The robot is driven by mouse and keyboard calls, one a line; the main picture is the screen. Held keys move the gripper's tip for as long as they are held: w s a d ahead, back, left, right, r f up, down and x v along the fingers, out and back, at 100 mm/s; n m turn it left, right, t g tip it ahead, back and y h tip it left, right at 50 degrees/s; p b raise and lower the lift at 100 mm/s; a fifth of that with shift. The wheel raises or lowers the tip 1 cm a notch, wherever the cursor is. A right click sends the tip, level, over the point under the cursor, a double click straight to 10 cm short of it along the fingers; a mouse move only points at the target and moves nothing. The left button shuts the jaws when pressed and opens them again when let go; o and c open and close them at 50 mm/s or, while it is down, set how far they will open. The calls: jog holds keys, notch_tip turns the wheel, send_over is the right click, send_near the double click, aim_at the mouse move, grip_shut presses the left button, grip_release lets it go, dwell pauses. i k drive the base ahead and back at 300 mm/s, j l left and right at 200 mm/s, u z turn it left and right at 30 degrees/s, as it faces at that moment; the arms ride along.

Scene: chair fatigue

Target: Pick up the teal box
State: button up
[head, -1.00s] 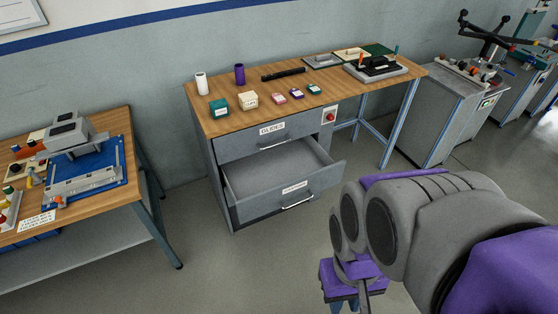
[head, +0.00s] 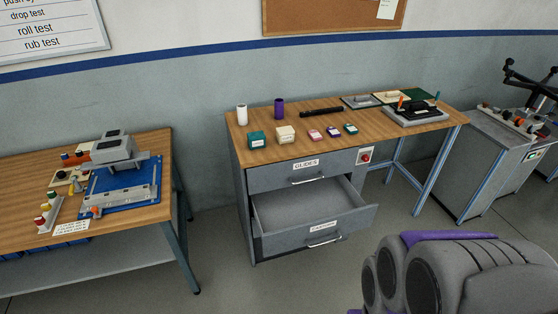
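A teal box (head: 257,139) with a pale label on its front stands at the front left of the wooden-topped workbench (head: 375,136). A smaller teal box (head: 351,129) stands further right, at the end of a row of boxes. My grey and purple arm fills the lower right of the head view, well in front of the bench. My gripper lies below the picture's bottom edge, so its fingers are hidden.
A cream box (head: 285,135), a pink box (head: 315,135) and a purple box (head: 333,132) stand between the teal ones. White (head: 242,115) and purple (head: 279,109) cylinders stand behind. An open drawer (head: 316,228) juts out below. A left table (head: 140,202) holds a blue-based device.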

aim_at(256, 140)
jog(key=i+j+z, duration=0.1)
jog(key=j, duration=0.25)
jog(key=i+j, duration=0.25)
jog(key=i+j+z, duration=0.15)
jog(key=j, duration=0.35)
jog(key=i+j, duration=0.15)
jog(key=j, duration=0.2)
jog(key=i+j+z, duration=0.15)
jog(key=j, duration=0.25)
jog(key=i+j+z, duration=0.1)
jog(key=j, duration=0.3)
jog(key=i+j, duration=0.15)
jog(key=j, duration=0.25)
jog(key=z, duration=0.05)
